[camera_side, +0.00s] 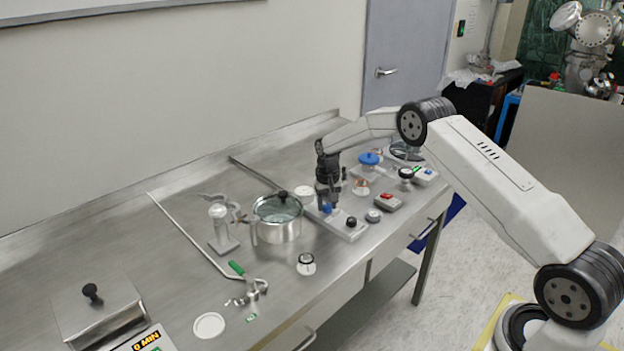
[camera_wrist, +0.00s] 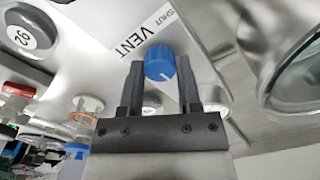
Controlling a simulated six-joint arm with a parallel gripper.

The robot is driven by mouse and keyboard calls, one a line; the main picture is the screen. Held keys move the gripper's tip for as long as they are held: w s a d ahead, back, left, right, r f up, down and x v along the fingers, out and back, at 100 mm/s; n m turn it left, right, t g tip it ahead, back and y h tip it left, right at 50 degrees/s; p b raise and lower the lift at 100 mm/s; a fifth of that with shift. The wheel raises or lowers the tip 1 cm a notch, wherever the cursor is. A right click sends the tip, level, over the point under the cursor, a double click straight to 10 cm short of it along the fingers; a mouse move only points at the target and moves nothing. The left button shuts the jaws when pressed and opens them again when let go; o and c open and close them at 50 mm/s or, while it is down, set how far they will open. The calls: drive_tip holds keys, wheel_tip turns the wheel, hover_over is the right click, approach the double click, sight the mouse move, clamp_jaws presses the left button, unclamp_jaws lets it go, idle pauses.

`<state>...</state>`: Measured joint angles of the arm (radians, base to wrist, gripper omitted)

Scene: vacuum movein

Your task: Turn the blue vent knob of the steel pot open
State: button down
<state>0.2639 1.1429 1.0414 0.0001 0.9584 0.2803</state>
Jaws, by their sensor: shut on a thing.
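The blue vent knob (camera_wrist: 160,62) sits on a pale panel marked VENT and SHUT, with a white line on its face. In the wrist view my gripper (camera_wrist: 159,80) has one dark finger on each side of the knob and is shut on it. The side view shows my gripper (camera_side: 328,205) pointing down over the panel (camera_side: 345,226), with the blue knob small at its fingertips. The steel pot (camera_side: 277,220) with a glass lid and dark lid knob stands just left of the panel. The knob's exact angle is hard to read.
A grey puck (camera_side: 373,215) and a box with a red switch (camera_side: 388,202) lie to the right. A blue-capped jar (camera_side: 368,160) stands behind. A green-handled valve (camera_side: 238,269) lies at the front left.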

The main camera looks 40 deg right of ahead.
sight(327, 205)
drive_tip(key=shift+w+m, duration=0.1)
drive_tip(key=shift+m, duration=0.3)
drive_tip(key=shift+c, duration=1.4)
unclamp_jaws()
drive_tip(key=shift+r, duration=0.1)
drive_tip(key=shift+r, duration=3.85)
